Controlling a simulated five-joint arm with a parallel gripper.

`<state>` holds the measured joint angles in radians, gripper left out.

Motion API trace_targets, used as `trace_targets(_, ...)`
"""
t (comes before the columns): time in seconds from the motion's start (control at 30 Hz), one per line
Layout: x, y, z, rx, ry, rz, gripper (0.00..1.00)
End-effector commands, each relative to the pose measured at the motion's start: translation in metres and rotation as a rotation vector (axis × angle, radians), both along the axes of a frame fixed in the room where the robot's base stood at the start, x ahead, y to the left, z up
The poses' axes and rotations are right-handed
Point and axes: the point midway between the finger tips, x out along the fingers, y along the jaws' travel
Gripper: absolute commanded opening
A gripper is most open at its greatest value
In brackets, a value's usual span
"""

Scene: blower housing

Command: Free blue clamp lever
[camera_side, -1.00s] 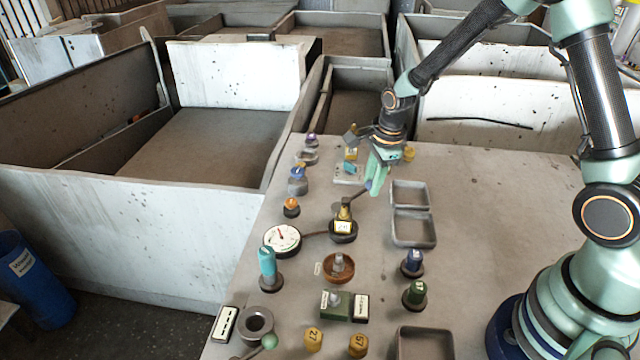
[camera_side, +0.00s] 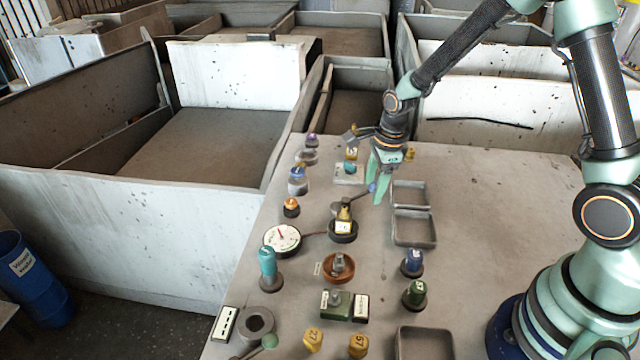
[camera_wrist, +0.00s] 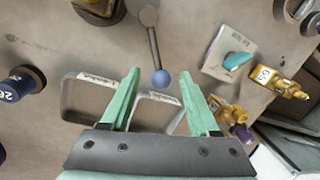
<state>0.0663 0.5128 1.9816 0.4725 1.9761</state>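The blue clamp lever is a grey arm with a blue ball knob (camera_side: 371,188) at its end. In the side view it slants up and right from a round base beside a yellow part (camera_side: 343,222). In the wrist view the ball (camera_wrist: 161,78) shows between and just beyond the fingertips, with the grey arm (camera_wrist: 153,45) running away from it. My gripper (camera_side: 379,196) points down with its green fingers apart, just right of the ball. In the wrist view my gripper (camera_wrist: 160,74) is open with clear gaps on both sides of the ball.
A pale plate with a teal knob (camera_side: 349,172) stands behind the lever. A dial gauge (camera_side: 282,239) is front left. Blue (camera_side: 412,263) and green knobs stand in front. The bench right of the trays is clear.

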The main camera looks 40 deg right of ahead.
Motion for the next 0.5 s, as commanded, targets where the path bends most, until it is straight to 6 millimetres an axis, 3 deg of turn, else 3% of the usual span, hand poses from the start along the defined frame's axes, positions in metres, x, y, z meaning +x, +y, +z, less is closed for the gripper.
trace_targets(0.3,0.000,-0.002,0.004,-0.001,-0.003,-0.003,0.61)
trace_targets(0.5,-0.003,-0.001,0.027,0.000,-0.006,-0.003,0.61)
